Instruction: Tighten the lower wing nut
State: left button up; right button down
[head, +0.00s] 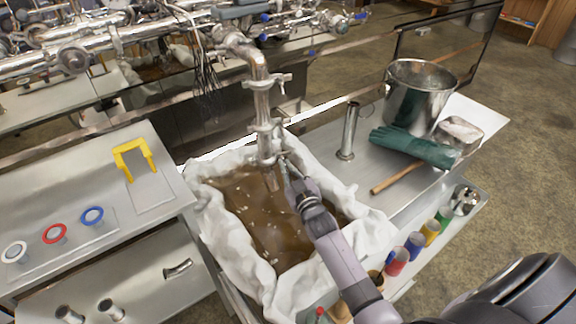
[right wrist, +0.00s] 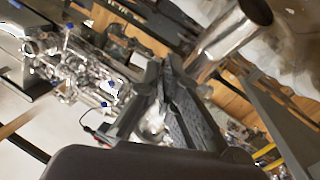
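A shiny steel draw-off pipe (head: 262,102) hangs down over a cloth-lined tub of brown syrup. An upper clamp (head: 268,81) and a lower clamp (head: 265,128) ring it, with small fittings sticking out to the right. The lower wing nut itself is too small to make out. My right gripper (head: 286,166) is beside the pipe's lower end, just right of it and below the lower clamp. In the right wrist view its fingertips (right wrist: 161,68) are close together beside a steel tube (right wrist: 228,40); whether anything is between them is unclear. My left gripper is out of view.
The white cloth (head: 225,222) lines the tub under my right arm. At left, a counter holds a yellow handle (head: 134,152) and colored rings.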

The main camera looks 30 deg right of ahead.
jog(key=shift+a+f+m, duration=0.1)
jog(key=shift+m, duration=1)
jog(key=shift+p, duration=0.3)
jog(key=c, duration=1.8)
grip_release()
jog(key=s, duration=0.7)
jog(key=shift+s+a, duration=0.2)
jog(key=shift+a, duration=0.2)
